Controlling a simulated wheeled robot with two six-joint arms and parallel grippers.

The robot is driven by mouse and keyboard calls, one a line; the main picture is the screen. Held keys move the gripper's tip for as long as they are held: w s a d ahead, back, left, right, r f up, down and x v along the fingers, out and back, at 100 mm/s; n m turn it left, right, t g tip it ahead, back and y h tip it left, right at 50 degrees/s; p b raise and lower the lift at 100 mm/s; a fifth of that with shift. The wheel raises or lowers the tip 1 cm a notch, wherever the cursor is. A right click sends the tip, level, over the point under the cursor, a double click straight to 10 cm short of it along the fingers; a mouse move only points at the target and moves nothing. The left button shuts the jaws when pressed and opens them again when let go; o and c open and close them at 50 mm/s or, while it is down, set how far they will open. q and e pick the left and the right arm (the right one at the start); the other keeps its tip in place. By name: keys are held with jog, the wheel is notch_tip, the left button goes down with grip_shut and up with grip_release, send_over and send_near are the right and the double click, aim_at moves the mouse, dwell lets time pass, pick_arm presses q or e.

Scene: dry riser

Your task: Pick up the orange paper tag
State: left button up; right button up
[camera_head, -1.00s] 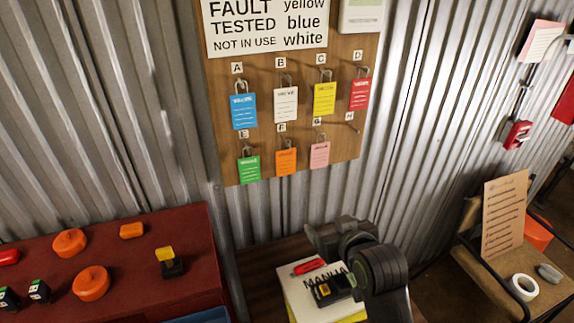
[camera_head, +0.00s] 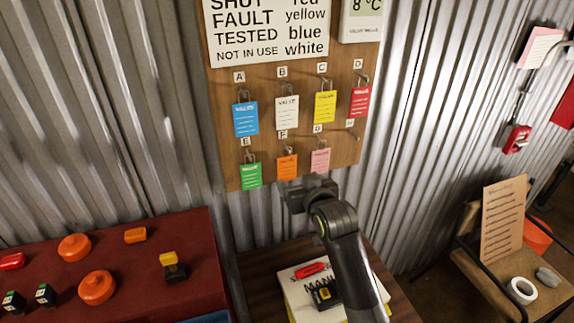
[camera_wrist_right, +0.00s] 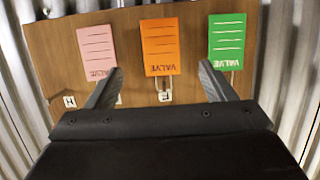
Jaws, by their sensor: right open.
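The orange paper tag (camera_head: 287,167) hangs on the hook labelled F in the lower row of the wooden board (camera_head: 222,70). In the right wrist view the orange tag (camera_wrist_right: 160,47) appears upside down, between and beyond the two fingers. My right gripper (camera_wrist_right: 160,88) is open and empty. In the head view my right gripper (camera_head: 311,188) is just below the board, under the orange and pink tags, apart from the orange tag. My left gripper is not in view.
A green tag (camera_head: 251,175) hangs left of the orange one and a pink tag (camera_head: 320,161) right of it. Blue, white, yellow and red tags hang above. A red cabinet (camera_head: 190,250) stands at lower left, and a small table (camera_head: 262,270) stands below the board.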

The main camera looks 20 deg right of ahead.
aim_at(287, 168)
jog(key=x, duration=0.2)
jog(key=p+x, duration=0.1)
jog(key=x, duration=0.1)
jog(key=p+x, duration=0.1)
jog(key=x, duration=0.1)
jog(key=shift+w+a+r, duration=0.1)
jog(key=shift+w+r, duration=0.15)
jog(key=shift+w+f, duration=0.2)
jog(key=shift+w, duration=0.25)
jog(key=c, duration=1)
jog(key=shift+c, duration=0.2)
